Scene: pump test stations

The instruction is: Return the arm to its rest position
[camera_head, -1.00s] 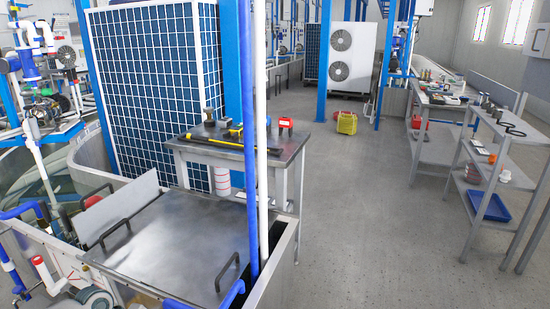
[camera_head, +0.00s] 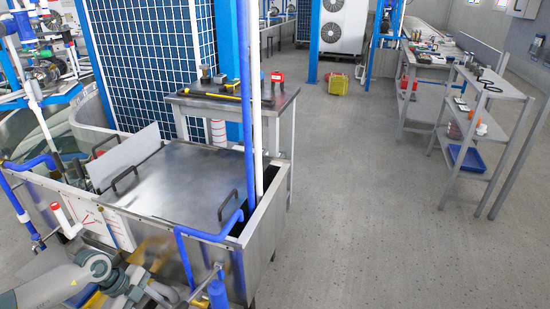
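My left arm (camera_head: 92,268), grey with dark joints, comes in at the bottom left in the head view. It is in front of the steel tank (camera_head: 266,232) and its blue pipes. The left gripper's fingers cannot be made out clearly among the parts at the bottom edge, so I cannot tell whether it is open or shut. No held object can be made out. My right arm and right gripper are not in view.
The tank has a flat steel lid (camera_head: 180,185) with dark handles. Blue pipes (camera_head: 212,236) stand close to my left arm. A steel table (camera_head: 262,105) with tools is behind. A grey shelf rack (camera_head: 490,88) stands at the right. The floor between is clear.

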